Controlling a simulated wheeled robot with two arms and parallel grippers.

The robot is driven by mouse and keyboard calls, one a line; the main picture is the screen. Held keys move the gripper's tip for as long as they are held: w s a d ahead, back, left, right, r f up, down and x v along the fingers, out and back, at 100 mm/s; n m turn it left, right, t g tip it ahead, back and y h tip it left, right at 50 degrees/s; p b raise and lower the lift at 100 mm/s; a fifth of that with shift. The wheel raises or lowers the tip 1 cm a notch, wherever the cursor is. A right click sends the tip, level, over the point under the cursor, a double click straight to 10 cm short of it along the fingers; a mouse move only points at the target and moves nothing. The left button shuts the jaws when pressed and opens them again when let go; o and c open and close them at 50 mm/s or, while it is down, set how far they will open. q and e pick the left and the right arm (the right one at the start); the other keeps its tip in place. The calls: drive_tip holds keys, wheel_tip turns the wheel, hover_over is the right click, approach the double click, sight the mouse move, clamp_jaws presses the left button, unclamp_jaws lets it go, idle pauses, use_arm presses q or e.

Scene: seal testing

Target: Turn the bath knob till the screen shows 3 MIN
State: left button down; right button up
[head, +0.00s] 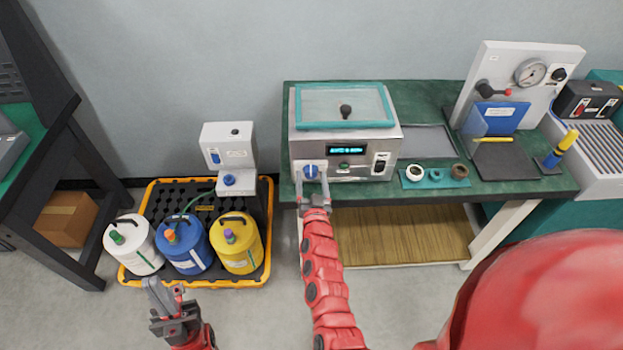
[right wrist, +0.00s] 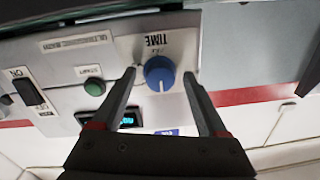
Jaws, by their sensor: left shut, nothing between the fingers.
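The ultrasonic bath (head: 345,115) is a steel box with a teal-framed lid on the green bench. Its blue knob (head: 311,171) is at the front panel's left; it also shows in the right wrist view (right wrist: 159,72), below the upside-down TIME label, its white mark toward the picture's bottom. The screen (head: 346,150) shows cyan characters too small to read; in the right wrist view the screen (right wrist: 128,118) is partly hidden by a finger. My right gripper (right wrist: 160,75) is open, its fingers on either side of the knob with small gaps. My left gripper (head: 157,290) is shut and empty, low at left.
A green start button (right wrist: 94,87) and a black power switch (right wrist: 30,92) are on the same panel. Small rings (head: 436,175) lie on a teal holder right of the bath. Several jugs (head: 183,246) stand in a yellow-edged floor tray (head: 262,270) at left.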

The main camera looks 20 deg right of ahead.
clamp_jaws()
drive_tip(key=shift+f+m+b, duration=0.15)
drive_tip(key=shift+m+b, duration=0.25)
drive_tip(key=shift+b, duration=0.35)
drive_tip(key=m+b, duration=0.6)
drive_tip(key=b, duration=0.1)
drive_tip(key=shift+f+m+b, duration=0.1)
drive_tip(key=shift+m+b, duration=0.2)
drive_tip(key=shift+b, duration=0.1)
drive_tip(key=m+b, duration=0.2)
drive_tip(key=m, duration=0.1)
drive_tip(key=shift+a+r+m+b, duration=0.1)
drive_tip(key=shift+r+m+b, duration=0.1)
drive_tip(key=shift+m+b, duration=0.5)
